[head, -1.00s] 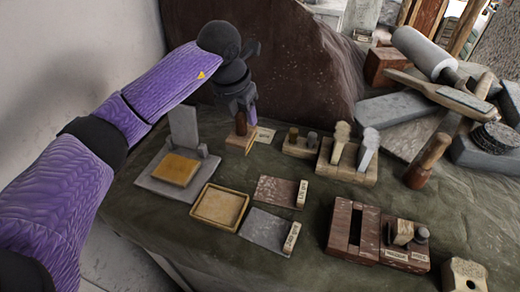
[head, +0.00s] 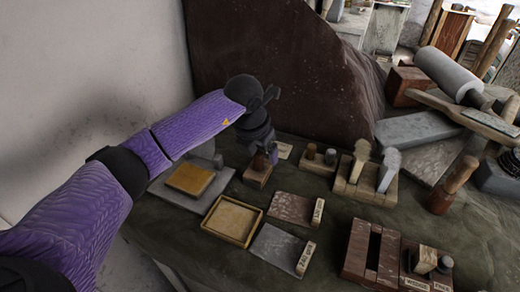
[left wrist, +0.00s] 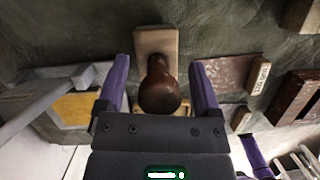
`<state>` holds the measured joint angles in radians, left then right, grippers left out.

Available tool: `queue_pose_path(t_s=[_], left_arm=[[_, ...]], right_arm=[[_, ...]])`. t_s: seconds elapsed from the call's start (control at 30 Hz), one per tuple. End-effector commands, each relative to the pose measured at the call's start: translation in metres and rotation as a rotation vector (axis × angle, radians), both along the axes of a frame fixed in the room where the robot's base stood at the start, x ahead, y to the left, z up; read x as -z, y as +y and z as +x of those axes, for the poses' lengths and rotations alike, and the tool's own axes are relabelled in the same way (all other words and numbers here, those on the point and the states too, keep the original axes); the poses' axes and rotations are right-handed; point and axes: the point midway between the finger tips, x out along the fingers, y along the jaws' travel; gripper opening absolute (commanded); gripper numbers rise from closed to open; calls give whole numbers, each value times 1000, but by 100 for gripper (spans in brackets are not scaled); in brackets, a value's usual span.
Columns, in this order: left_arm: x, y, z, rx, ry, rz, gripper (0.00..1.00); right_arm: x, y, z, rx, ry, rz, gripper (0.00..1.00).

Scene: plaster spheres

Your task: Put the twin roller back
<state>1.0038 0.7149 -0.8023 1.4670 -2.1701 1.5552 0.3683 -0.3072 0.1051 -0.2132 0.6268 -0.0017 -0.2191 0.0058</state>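A dark brown, rounded wooden handle (left wrist: 160,90) stands upright on a light wooden block (left wrist: 156,40) in the left wrist view. In the head view, the block (head: 257,175) sits beside a grey board, the handle partly behind my gripper. My left gripper (left wrist: 158,64) has its purple fingers apart, one on each side of the handle, with visible gaps. It also shows in the head view (head: 263,152), pointing down over the block. I cannot tell for sure which thing is the twin roller.
A yellow pad (head: 190,179) on a grey board lies left, a shallow tray (head: 232,220) in front. Labelled tiles (head: 291,207) lie to the right. A brush rack (head: 367,190), a slotted box (head: 361,250) and a block with two pegs (head: 321,163) stand further right. A rock rises behind.

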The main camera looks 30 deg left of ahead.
Motion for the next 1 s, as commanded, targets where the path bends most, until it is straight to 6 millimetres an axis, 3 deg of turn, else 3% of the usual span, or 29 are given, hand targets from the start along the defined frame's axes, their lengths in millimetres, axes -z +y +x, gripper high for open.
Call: queue_pose_path(t_s=[0.2, 0.5, 0.6, 0.73, 1.0], left_arm=[[-11, 0, -1, 0, -4, -1, 83], [-90, 4, -23, 0, -5, -1, 83], [-108, 5, -28, 0, -4, -1, 83], [-118, 5, -32, -1, -2, -1, 83], [-119, 5, -32, 0, 0, -1, 83]], right_arm=[[-5, 0, 0, 0, -1, -1, 59], [-25, -1, 3, -2, -9, -2, 59], [-28, 0, 3, -1, -9, -2, 59], [-29, 0, 4, 0, -10, -2, 59], [-29, 1, 4, 1, -9, -1, 59]])
